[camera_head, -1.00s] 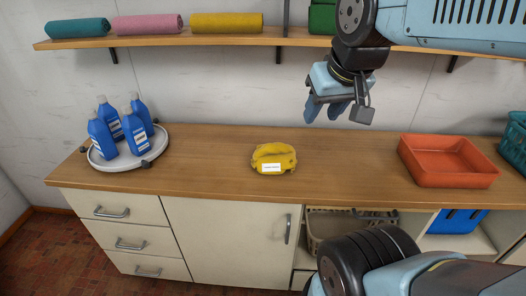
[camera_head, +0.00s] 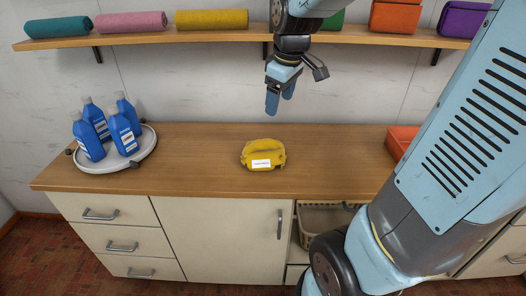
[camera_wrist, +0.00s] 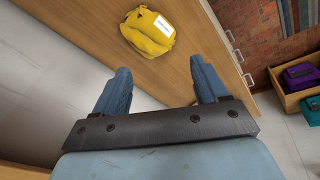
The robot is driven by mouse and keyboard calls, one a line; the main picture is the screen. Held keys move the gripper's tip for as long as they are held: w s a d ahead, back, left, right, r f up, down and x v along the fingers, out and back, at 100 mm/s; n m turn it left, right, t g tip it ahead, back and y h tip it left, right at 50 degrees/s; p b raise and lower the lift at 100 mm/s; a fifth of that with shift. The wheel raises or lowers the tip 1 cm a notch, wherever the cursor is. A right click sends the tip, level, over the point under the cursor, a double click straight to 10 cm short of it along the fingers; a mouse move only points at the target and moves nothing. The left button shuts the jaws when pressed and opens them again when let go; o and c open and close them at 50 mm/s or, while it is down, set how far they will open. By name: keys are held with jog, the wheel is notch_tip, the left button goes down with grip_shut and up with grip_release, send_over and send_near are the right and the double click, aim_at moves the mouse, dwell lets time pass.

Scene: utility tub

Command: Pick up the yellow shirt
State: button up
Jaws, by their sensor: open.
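The yellow shirt (camera_head: 262,154) is a small folded bundle with a white label on its front. It lies on the wooden counter (camera_head: 200,160), near the middle. It also shows in the wrist view (camera_wrist: 148,32), beyond my fingertips and between their directions. My gripper (camera_head: 279,103) is above the counter, higher than the shirt and slightly to its right in the head view. Its fingers point down and are apart, with nothing between them. In the wrist view the open fingers (camera_wrist: 157,82) are clear of the shirt.
Several blue bottles (camera_head: 107,125) stand on a round white tray (camera_head: 140,158) at the left. An orange tray (camera_head: 400,140) is at the right, partly behind my arm. A shelf (camera_head: 200,38) above holds rolled and folded cloths. The counter around the shirt is clear.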

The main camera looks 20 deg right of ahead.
jog(key=w+f+n+g, duration=0.2)
jog(key=w+f+n, duration=0.2)
jog(key=w+f, duration=0.35)
jog(key=n+g, duration=0.1)
jog(key=n, duration=0.4)
send_over(264, 140)
notch_tip(264, 140, down, 8)
jog(key=shift+r, duration=0.15)
jog(key=shift+w+f, duration=0.1)
jog(key=shift+f, duration=3.65)
grip_shut()
